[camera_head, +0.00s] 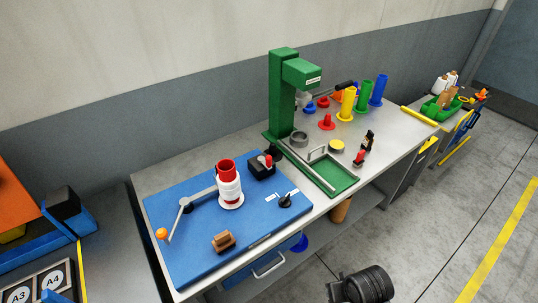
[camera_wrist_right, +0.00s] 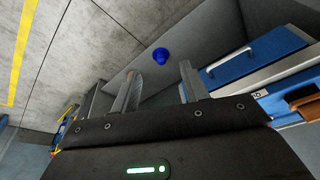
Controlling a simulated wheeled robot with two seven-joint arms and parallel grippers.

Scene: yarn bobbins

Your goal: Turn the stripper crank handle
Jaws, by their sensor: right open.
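The crank is a grey arm (camera_head: 178,217) on the blue board (camera_head: 190,262), in the head view. It ends in an orange ball knob (camera_head: 161,234) at the board's left edge. A grey bar joins its pivot (camera_head: 185,202) to the white bobbin with a red core (camera_head: 229,188). My right gripper (camera_wrist_right: 162,88) is open and empty in the right wrist view. It points toward the bench front and floor, away from the crank. My left gripper is not in view.
A brown block (camera_head: 223,241), a black switch box (camera_head: 262,166) and a black knob (camera_head: 285,200) sit on the board. A green press (camera_head: 283,95) stands behind. A drawer handle (camera_wrist_right: 228,58) and a blue cup (camera_wrist_right: 160,54) show below the bench top in the wrist view.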

